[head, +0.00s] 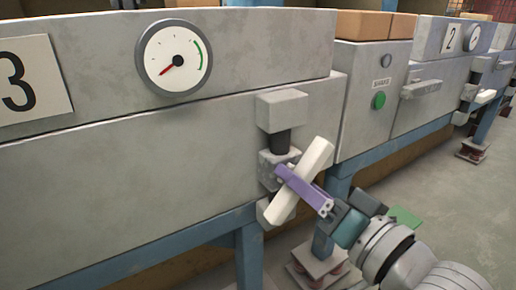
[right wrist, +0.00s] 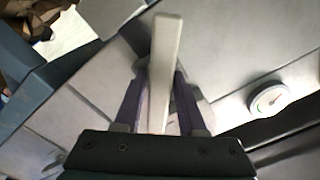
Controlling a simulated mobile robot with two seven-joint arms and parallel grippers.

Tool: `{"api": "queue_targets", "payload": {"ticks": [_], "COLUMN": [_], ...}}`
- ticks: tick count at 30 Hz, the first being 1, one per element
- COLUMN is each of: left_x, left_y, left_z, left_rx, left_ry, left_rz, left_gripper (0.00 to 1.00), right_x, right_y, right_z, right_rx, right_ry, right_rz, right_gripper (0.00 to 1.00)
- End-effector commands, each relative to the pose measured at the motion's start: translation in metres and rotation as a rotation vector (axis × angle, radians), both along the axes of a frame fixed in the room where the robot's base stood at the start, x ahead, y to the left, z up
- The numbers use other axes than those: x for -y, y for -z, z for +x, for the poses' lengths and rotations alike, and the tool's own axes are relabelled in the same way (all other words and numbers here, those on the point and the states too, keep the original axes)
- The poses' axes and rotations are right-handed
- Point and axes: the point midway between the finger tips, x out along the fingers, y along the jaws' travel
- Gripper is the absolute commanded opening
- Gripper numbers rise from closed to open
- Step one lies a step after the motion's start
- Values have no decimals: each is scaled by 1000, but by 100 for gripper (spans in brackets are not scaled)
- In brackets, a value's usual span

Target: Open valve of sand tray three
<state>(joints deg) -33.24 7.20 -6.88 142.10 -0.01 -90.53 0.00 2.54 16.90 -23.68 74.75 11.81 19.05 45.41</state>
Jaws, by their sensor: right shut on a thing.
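Sand tray three (head: 110,130) is the large grey box at the left, marked by a "3" plate (head: 32,78). Its valve has a grey body (head: 277,165) on the tray's front near the right end. A white valve handle (head: 316,155) sits tilted on it, upper end to the right. My right gripper (head: 300,190) reaches in from the lower right, its purple fingers across the handle's middle. In the right wrist view the handle (right wrist: 164,70) stands between the two fingers (right wrist: 158,105), and the gripper is shut on it. My left gripper is not in view.
A round gauge (head: 174,57) on tray three has its red needle pointing lower left. To the right stand a panel with a green button (head: 379,100) and tray two (head: 450,65). Blue legs (head: 250,255) stand below. Grey floor is open at the right.

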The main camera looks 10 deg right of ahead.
Motion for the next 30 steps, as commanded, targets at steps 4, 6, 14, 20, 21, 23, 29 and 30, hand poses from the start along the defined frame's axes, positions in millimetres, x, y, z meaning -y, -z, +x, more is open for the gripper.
{"api": "queue_targets", "payload": {"ticks": [4,6,14,20,21,23,29,30], "left_x": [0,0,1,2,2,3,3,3], "left_y": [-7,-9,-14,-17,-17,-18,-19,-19], "left_z": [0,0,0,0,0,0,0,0], "left_rx": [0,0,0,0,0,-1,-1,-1], "left_ry": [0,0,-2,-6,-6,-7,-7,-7], "left_rz": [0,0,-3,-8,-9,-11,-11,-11], "left_gripper": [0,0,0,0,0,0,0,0], "right_x": [0,0,0,0,0,0,0,0], "right_y": [-2,-2,-1,-1,-1,-1,0,0], "right_z": [0,0,0,0,0,0,0,0], "right_rx": [49,71,150,197,205,214,236,239], "right_ry": [0,-1,0,0,0,0,1,1], "right_rz": [-131,-194,-409,-538,-559,-586,-647,-655], "right_gripper": [0,0,0,0,0,0,0,0]}}
